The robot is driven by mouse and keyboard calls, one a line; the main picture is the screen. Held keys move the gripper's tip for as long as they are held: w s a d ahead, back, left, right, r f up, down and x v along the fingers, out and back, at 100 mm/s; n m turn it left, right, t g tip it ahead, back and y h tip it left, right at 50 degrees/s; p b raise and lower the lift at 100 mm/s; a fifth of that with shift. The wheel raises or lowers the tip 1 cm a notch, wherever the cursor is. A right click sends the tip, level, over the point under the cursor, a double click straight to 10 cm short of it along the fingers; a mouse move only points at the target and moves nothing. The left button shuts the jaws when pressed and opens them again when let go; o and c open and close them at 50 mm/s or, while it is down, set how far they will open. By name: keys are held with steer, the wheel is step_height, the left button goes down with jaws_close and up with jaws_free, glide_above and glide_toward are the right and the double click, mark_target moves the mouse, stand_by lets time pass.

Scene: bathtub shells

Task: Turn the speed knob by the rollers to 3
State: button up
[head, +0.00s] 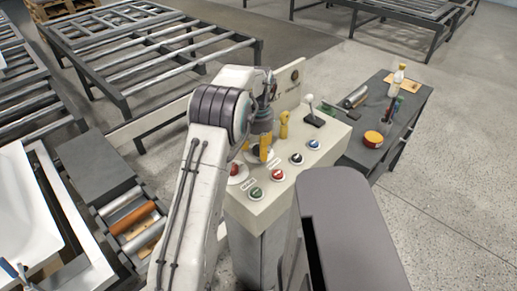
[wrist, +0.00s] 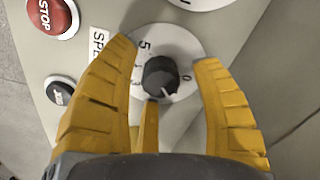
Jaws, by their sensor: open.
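The speed knob (wrist: 160,77) is black with a white pointer line. It sits on a round white dial (wrist: 185,43) marked with numbers, among them 5, 3 and 0. The pointer aims toward the bottom of the wrist view, slightly right, away from the 3 at the left. My gripper (wrist: 164,56) is open, its yellow fingers on either side of the knob with gaps visible. A third finger shows below the knob. In the head view my gripper (head: 264,152) is over the cream control panel (head: 262,212) and mostly hides the knob. The rollers (head: 137,222), one orange, lie left of my arm.
A red STOP button (wrist: 52,14) and a dark JOG button (wrist: 61,91) are left of the dial. The panel also bears a green button (head: 255,193), a red button (head: 278,175), a yellow upright piece (head: 284,124) and a joystick (head: 311,112).

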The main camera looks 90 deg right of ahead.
steer(key=shift+f, duration=0.2)
jaws_close()
stand_by(0.6)
